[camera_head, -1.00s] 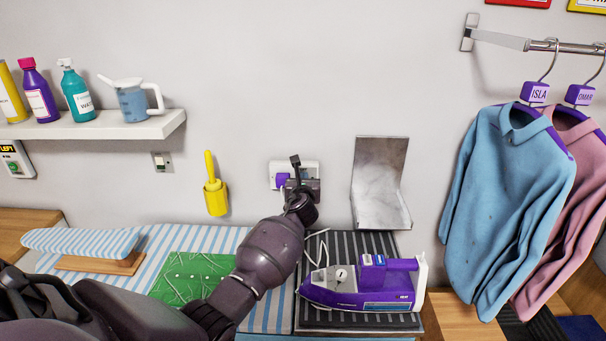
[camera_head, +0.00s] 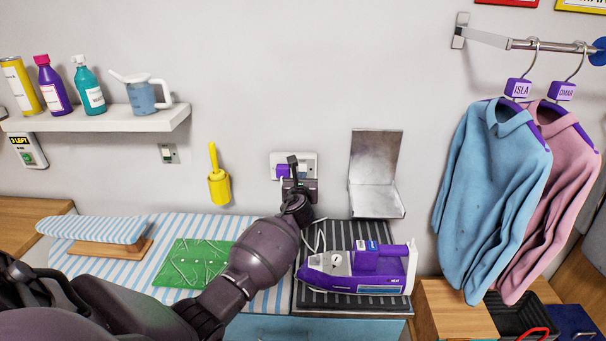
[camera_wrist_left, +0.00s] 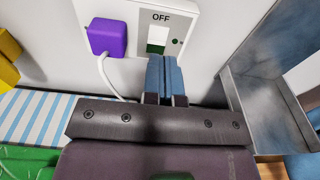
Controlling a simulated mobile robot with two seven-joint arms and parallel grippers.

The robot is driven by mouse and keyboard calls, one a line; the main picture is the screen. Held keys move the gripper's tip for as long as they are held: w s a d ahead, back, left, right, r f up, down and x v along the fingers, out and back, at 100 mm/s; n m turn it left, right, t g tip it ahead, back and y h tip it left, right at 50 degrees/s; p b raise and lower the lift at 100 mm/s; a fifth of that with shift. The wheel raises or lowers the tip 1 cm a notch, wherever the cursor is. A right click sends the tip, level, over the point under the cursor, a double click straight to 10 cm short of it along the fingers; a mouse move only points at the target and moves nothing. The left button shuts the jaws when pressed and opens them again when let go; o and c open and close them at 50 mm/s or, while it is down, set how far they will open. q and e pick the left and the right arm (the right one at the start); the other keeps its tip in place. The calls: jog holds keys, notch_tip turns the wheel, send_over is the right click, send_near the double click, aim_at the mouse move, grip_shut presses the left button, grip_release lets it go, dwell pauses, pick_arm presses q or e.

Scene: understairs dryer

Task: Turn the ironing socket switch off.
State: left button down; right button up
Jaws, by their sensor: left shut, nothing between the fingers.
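The ironing socket (camera_head: 308,161) is a white plate on the wall, with a purple plug (camera_head: 282,171) in its left side. In the left wrist view the socket (camera_wrist_left: 184,15) shows the word OFF above a pale rocker switch (camera_wrist_left: 158,36), with a small dark green dot beside it. The purple plug (camera_wrist_left: 107,37) sits left of the switch, its white cord hanging down. My left gripper (camera_wrist_left: 164,62) is shut and empty, its blue fingertips just below the switch and covering its lower edge. I cannot tell whether they touch. In the head view my left gripper (camera_head: 292,162) is before the socket.
A purple iron (camera_head: 358,268) lies on a dark striped mat below the socket. A metal iron holder (camera_head: 376,165) is on the wall to the right. A yellow holder (camera_head: 218,186) and another wall switch (camera_head: 169,153) are to the left. Hanging shirts (camera_head: 490,190) are farther right.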

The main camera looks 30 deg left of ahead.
pick_arm(q)
jog(key=v, duration=0.8)
pick_arm(e)
jog(key=shift+w+a+r, duration=0.2)
jog(key=shift+w+a, duration=0.05)
jog(key=shift+a, duration=0.05)
pick_arm(q)
jog(key=shift+f, duration=0.15)
